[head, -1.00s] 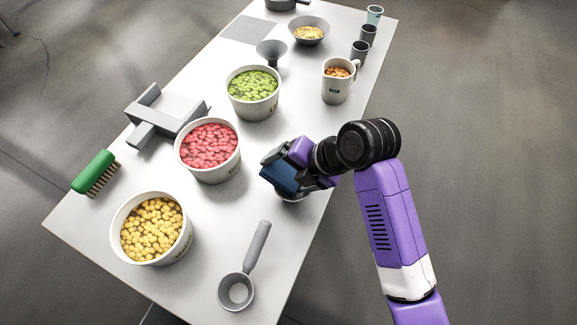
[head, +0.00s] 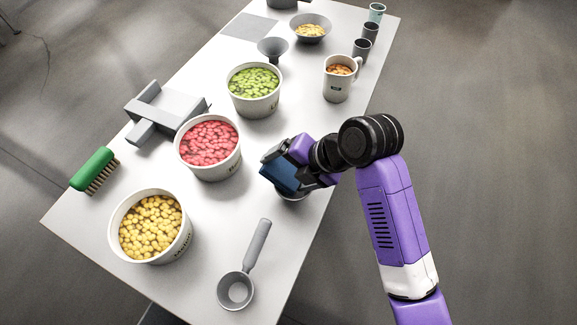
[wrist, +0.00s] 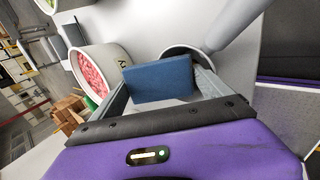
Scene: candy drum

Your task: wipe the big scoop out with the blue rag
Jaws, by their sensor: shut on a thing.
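My gripper (head: 289,170) is shut on the blue rag (head: 280,179), which also shows as a flat dark-blue block between the fingers in the wrist view (wrist: 158,80). A grey scoop sits right below the rag. Only a bit of its bowl (head: 293,197) shows in the head view. In the wrist view, its rim (wrist: 178,50) and thick handle (wrist: 232,24) show behind the rag. I cannot tell whether the rag touches the bowl. Another grey scoop (head: 237,290) lies near the table's front edge, its bowl looking empty.
Tubs of yellow (head: 150,227), red (head: 209,146) and green candy (head: 255,90) stand to the left and behind. A green brush (head: 94,170) and a grey stand (head: 160,116) lie at the left. A mug (head: 339,80) is behind my gripper.

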